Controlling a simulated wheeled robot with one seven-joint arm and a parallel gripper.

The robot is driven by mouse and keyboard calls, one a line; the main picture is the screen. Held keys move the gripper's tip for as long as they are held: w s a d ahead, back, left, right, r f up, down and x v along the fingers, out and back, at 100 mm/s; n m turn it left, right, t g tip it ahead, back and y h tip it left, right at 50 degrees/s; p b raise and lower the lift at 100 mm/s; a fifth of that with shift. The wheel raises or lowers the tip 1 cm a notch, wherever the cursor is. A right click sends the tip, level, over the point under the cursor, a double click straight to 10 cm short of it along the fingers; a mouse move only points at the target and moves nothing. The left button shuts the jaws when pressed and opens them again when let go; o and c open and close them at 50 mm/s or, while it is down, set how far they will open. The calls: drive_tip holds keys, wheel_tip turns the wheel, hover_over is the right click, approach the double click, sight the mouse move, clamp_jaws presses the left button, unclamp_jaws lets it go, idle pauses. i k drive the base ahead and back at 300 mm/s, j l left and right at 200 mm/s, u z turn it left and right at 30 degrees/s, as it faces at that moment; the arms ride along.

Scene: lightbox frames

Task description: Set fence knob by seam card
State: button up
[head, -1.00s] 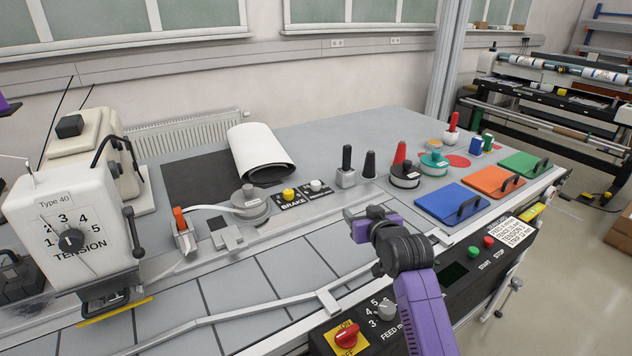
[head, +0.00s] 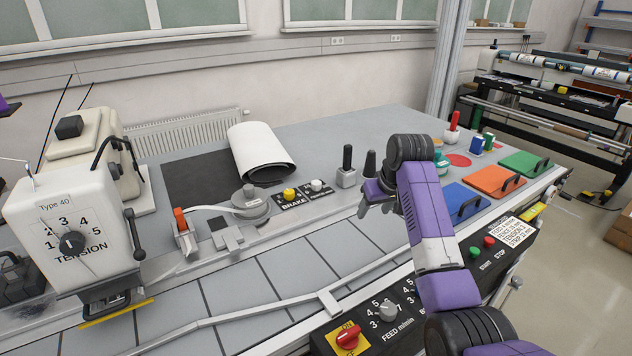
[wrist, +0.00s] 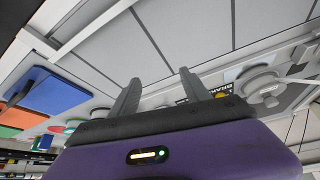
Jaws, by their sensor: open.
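The printed white card (head: 500,235), with lines that appear to read feed, fence, tension and strip, lies on the front panel at the right. No knob is legibly marked fence. A grey knob (head: 317,186) stands beside a yellow one on the black BRAKE plate. A black-handled grey block (head: 347,176) stands right of that plate. My gripper (head: 374,207) is over the table, just right of and in front of this block in the head view. Its two fingers (wrist: 157,82) are apart and empty in the wrist view.
The TENSION dial (head: 70,243) is on the machine at left. The FEED knob (head: 388,312) and red switch (head: 348,336) are on the front panel. Blue (head: 452,197), orange (head: 492,180) and green (head: 526,164) plates lie at right. My arm hides part of the panel.

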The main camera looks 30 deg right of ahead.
sight(316, 184)
drive_tip(key=i, duration=0.95)
